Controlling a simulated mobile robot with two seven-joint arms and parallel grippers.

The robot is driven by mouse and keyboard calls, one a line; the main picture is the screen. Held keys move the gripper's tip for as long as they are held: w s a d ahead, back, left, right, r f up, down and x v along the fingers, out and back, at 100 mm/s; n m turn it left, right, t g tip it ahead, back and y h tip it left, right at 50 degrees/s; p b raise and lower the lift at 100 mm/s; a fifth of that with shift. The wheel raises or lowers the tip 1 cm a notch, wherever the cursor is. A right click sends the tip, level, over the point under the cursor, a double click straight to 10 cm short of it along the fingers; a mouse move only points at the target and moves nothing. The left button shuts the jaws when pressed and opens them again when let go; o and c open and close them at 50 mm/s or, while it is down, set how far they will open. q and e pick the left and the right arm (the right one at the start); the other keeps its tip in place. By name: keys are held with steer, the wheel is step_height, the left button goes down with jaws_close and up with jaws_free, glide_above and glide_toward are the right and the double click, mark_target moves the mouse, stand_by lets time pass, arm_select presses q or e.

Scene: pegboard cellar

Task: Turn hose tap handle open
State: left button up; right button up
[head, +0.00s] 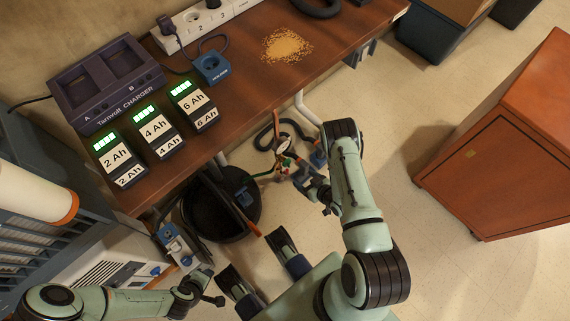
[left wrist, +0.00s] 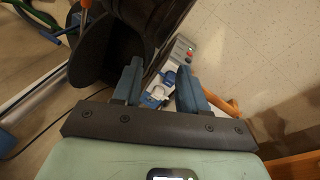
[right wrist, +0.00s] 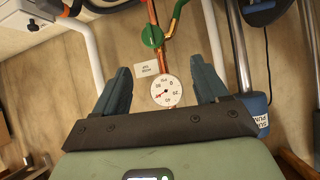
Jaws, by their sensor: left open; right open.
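A round green handle (right wrist: 152,36) sits on a copper pipe in the right wrist view, just beyond my right fingertips. Below it is a round white pressure gauge (right wrist: 166,90), between my right fingers. In the head view the pipework (head: 284,160) is small, below the bench edge, and the handle's setting cannot be read. My right gripper (right wrist: 163,70) is open and empty, facing the pipework; no finger is seen touching the handle. My left gripper (left wrist: 160,75) is open and empty in the left wrist view, facing a floor power strip and a black round object.
The wooden bench (head: 250,110) stands above the pipework, with a charger (head: 105,85) and battery packs on it. White pipes (right wrist: 240,50) and a blue-based cylinder (right wrist: 256,108) flank the handle. A black round object (head: 205,215) stands on the floor. An orange cabinet (head: 510,160) is at right.

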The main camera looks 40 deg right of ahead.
mark_target(287, 162)
arm_select(q)
step_height(287, 162, down, 6)
steer(key=w+a+b, duration=0.1)
steer(key=w+b, duration=0.1)
steer(key=b, duration=0.2)
arm_select(e)
steer(key=w+f+b, duration=0.1)
steer(key=w+f, duration=0.1)
steer(key=w, duration=0.2)
steer(key=w+d+f+n+t+b, duration=0.1)
steer(key=w+f, duration=0.2)
steer(key=w, duration=0.1)
steer(key=w+f+t+y+b, duration=0.1)
steer(key=w+f+b, duration=0.1)
steer(key=w+f, duration=0.1)
steer(key=shift+w+d+f+n, duration=0.1)
steer(key=shift+w+n, duration=0.05)
steer(key=shift+w, duration=0.25)
steer(key=shift+w+d+f+n, duration=0.1)
steer(key=shift+w+n, duration=0.05)
steer(key=shift+w, duration=0.25)
steer(key=shift+w+f, duration=0.1)
steer(key=shift+w, duration=0.3)
arm_select(q)
steer(key=s+a+f+g, duration=0.1)
steer(key=s+f+g, duration=0.2)
steer(key=s+f, duration=0.3)
steer(key=s, duration=0.3)
steer(key=shift+f+n, duration=0.15)
steer(key=shift+n, duration=0.25)
